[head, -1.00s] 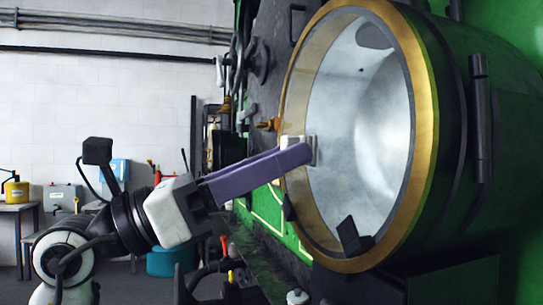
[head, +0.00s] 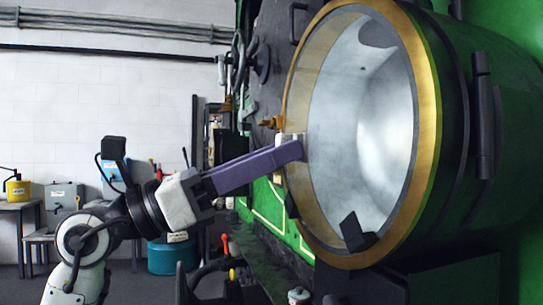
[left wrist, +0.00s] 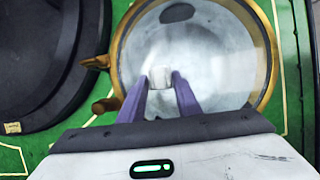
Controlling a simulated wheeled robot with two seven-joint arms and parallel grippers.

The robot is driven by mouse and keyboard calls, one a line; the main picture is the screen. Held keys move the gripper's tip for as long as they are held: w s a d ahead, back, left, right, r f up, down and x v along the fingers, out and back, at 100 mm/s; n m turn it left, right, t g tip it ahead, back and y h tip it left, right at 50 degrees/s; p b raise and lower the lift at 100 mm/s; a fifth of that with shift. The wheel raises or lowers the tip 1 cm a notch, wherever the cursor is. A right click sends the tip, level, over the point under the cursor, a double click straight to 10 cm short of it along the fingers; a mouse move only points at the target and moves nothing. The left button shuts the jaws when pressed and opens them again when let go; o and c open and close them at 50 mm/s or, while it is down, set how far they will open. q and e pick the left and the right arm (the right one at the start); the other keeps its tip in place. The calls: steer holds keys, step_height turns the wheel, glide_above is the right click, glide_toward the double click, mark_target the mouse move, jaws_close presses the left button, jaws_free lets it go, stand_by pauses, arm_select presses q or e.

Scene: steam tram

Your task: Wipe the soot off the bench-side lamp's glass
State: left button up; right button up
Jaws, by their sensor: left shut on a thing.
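The lamp's large round glass (head: 350,120) sits in a brass rim (head: 427,110) on a green drum-shaped body. Its surface looks pale with a grey haze; I cannot tell clearly how much of that is soot or reflection. My left gripper (head: 297,150) has purple fingers and reaches in from the left to the glass's left side. In the left wrist view its fingertips (left wrist: 163,84) are shut on a small white pad (left wrist: 161,77), which appears in front of the glass (left wrist: 205,65). Whether the pad touches the glass is unclear. My right gripper is not in view.
A dark clip (head: 355,232) sits at the rim's lower edge. A small brass fitting (head: 268,123) sticks out left of the rim. A red-handled lever (head: 225,245) stands below my arm. A workbench (head: 18,205) stands at the far left.

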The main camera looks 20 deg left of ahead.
arm_select(q)
steer(key=shift+w+f, duration=0.15)
steer(key=shift+f, duration=0.05)
steer(key=shift+s+a+r+b, duration=0.1)
steer(key=shift+s+a+b, duration=0.2)
steer(key=shift+s+a, duration=0.4)
steer(key=shift+s+a+f+b, duration=0.1)
steer(key=shift+s+a+b, duration=0.25)
steer(key=shift+a, duration=0.55)
steer(key=shift+s+a+r+b, duration=0.1)
steer(key=shift+s+a+b, duration=0.15)
steer(key=shift+s+a, duration=0.45)
steer(key=shift+w+a, duration=0.1)
steer(key=shift+s+a+b, duration=0.3)
steer(key=shift+s+a, duration=0.15)
steer(key=shift+a, duration=0.2)
steer(key=shift+s+a+b, duration=0.25)
steer(key=shift+s+a, duration=0.15)
steer(key=shift+a, duration=0.2)
